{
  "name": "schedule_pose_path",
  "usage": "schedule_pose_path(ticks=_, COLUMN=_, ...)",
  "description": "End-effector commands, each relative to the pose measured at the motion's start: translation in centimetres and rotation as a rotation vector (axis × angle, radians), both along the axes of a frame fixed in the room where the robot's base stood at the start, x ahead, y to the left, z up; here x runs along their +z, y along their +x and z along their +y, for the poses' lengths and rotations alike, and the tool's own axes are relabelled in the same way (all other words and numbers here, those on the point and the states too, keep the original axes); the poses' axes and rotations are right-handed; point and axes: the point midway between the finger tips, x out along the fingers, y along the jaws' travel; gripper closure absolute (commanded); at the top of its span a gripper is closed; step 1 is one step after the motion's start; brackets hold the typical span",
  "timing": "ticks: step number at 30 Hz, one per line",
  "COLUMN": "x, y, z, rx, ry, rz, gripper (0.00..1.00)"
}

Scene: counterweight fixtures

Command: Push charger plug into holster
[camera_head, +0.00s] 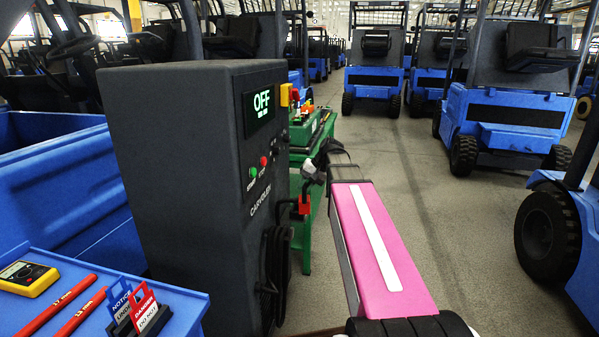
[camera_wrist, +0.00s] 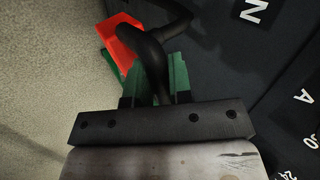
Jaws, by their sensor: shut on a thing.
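The red charger plug (camera_head: 304,206) is beside the front of the dark charger cabinet (camera_head: 185,150), with a black handle or cable at it. In the wrist view the red plug (camera_wrist: 122,38) is at the upper left, next to a curved black handle (camera_wrist: 155,55). My gripper (camera_head: 313,178) is in front of the cabinet face, at the end of my pink arm. In the wrist view my gripper (camera_wrist: 155,90) is shut on the black handle between its green pads. I cannot make out the holster or whether the plug touches it.
The cabinet screen (camera_head: 262,103) reads OFF. A black cable (camera_head: 277,262) hangs coiled on the cabinet front. A green cart (camera_head: 312,150) with tools stands behind. A blue tray table (camera_head: 180,300) is at lower left. Blue vehicles (camera_head: 505,120) stand right; the floor between is clear.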

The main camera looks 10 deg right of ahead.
Motion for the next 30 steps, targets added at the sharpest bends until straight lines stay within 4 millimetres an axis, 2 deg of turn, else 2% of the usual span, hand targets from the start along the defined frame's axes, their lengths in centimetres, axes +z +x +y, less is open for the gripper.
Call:
schedule_pose_path(ticks=1, x=0.2, y=3.4, z=-0.1, rx=-0.032, ry=0.001, rz=-0.002, gripper=1.0)
schedule_pose_path(ticks=3, x=0.3, y=6.2, z=0.0, rx=-0.078, ry=0.002, rz=-0.002, gripper=1.0)
schedule_pose_path(ticks=6, x=0.4, y=9.6, z=0.1, rx=-0.136, ry=0.005, rz=-0.002, gripper=1.0)
schedule_pose_path(ticks=10, x=0.5, y=12.5, z=0.2, rx=-0.187, ry=0.009, rz=-0.003, gripper=1.0)
schedule_pose_path(ticks=14, x=0.6, y=13.7, z=0.3, rx=-0.212, ry=0.012, rz=-0.003, gripper=1.0)
schedule_pose_path(ticks=20, x=-0.1, y=13.7, z=0.3, rx=-0.217, ry=0.013, rz=-0.003, gripper=1.0)
schedule_pose_path(ticks=30, x=-3.1, y=13.7, z=0.3, rx=-0.217, ry=0.013, rz=-0.002, gripper=1.0)
